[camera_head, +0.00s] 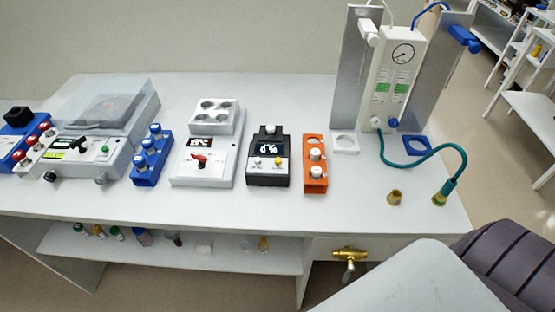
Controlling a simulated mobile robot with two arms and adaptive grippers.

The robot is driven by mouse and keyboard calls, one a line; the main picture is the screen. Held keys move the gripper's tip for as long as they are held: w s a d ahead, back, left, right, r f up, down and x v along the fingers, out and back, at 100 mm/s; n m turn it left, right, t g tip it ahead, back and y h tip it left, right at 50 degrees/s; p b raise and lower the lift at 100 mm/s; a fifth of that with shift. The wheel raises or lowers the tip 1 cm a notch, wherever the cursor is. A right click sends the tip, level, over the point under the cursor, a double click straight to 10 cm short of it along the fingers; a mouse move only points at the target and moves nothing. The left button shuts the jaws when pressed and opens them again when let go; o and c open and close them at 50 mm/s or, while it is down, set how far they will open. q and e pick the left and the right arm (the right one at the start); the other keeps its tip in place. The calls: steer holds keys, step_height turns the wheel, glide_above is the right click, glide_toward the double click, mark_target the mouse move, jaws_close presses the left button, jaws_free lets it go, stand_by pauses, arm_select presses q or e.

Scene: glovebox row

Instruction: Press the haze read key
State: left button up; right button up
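A small black meter (268,157) stands on the bench near the middle of the head view, with a dark display (267,148) showing blue-white characters. Its sloped front carries a pale key (258,162) on the left and a yellow key (278,162) on the right. I cannot read any label that says which one is the haze read key. A round dark fitting (270,130) sits on its top. Nothing touches the meter. Neither of my grippers is in view.
A hotplate-like unit (208,155) with a red knob stands left of the meter. An orange rack (315,165) with white-capped vials stands close on its right. Further right are a gauge panel (395,75) and a teal hose (440,148). The bench front (240,202) is clear.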

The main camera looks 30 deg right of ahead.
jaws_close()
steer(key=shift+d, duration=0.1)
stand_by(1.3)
